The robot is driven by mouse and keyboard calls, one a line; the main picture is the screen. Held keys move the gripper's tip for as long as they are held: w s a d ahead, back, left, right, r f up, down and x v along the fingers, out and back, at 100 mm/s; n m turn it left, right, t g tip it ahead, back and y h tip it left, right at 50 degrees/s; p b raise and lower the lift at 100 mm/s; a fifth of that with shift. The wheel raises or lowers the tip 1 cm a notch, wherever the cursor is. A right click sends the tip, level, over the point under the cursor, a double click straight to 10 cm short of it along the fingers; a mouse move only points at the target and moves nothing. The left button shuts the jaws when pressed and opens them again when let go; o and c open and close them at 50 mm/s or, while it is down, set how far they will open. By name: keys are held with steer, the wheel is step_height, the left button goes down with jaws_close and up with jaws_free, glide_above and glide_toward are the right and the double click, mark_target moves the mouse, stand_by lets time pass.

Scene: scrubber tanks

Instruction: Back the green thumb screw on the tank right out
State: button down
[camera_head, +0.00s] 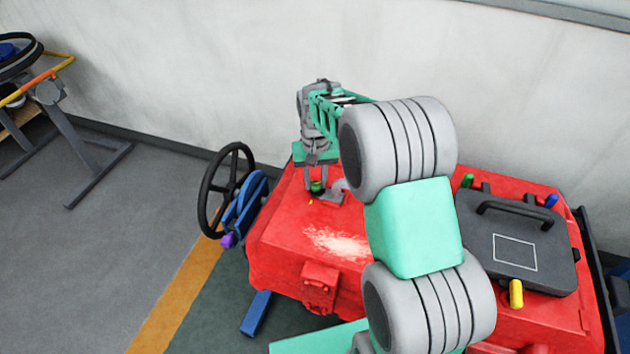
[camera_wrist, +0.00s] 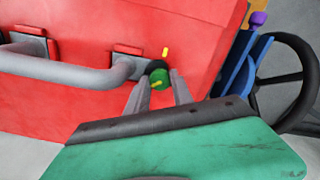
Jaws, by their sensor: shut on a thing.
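The green thumb screw (camera_head: 316,187) is on the top of the red tank (camera_head: 285,229), near its back left corner. My gripper (camera_head: 319,186) reaches down to it from above, shut on the green screw. In the wrist view the screw (camera_wrist: 159,79) sits between the two grey fingertips (camera_wrist: 160,90), with a dark collar behind it. A small yellow mark shows on the screw, and another yellow mark is on the red surface beside it. The screw's shaft is hidden, so I cannot tell how far it stands out.
A grey pipe handle (camera_wrist: 70,68) runs close beside the screw. A black handwheel (camera_head: 226,190) on a blue bracket stands left of the tank. A dark lid (camera_head: 515,238) with green, blue and yellow knobs is at right. The wall is close behind.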

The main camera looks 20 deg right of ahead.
steer(key=n, duration=0.7)
steer(key=shift+s+f+b, duration=0.15)
steer(key=shift+f+b, duration=0.15)
steer(key=shift+b, duration=0.05)
steer(key=n, duration=0.6)
steer(key=shift+n, duration=0.4)
steer(key=n, duration=0.7)
steer(key=shift+b, duration=0.3)
steer(key=n, duration=0.6)
steer(key=shift+n, duration=0.4)
steer(key=c, duration=1.6)
jaws_free()
steer(key=o, duration=0.5)
steer(key=shift+w+r, duration=0.1)
steer(key=shift+w, duration=0.1)
